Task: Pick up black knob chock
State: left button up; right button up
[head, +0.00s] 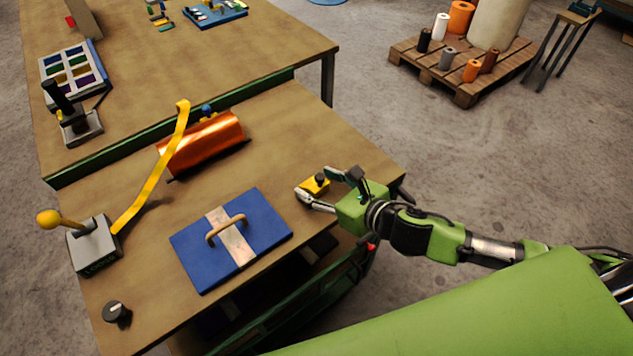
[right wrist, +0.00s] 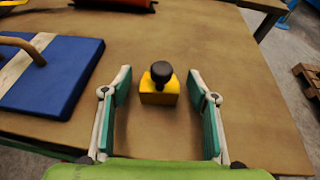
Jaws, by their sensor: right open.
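The black knob chock is a small yellow block with a black round knob on top. In the head view the chock (head: 314,185) sits on the wooden table near its right edge. In the right wrist view the chock (right wrist: 159,88) stands upright between and slightly beyond the fingers. My right gripper (head: 322,190) is open, its fingers on either side of the chock's near end. In the right wrist view the gripper (right wrist: 163,88) shows a gap on both sides of the block, with nothing held. My left gripper is not in view.
A blue plate with a handle (head: 189,251) lies left of the chock. A grey lever box (head: 94,246) and a dark knob (head: 116,312) stand at left. The table around the chock is clear.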

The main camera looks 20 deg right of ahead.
jog(key=shift+w+a+f, duration=0.2)
jog(key=shift+w+a, duration=0.05)
jog(key=shift+w, duration=0.15)
jog(key=c, duration=1.2)
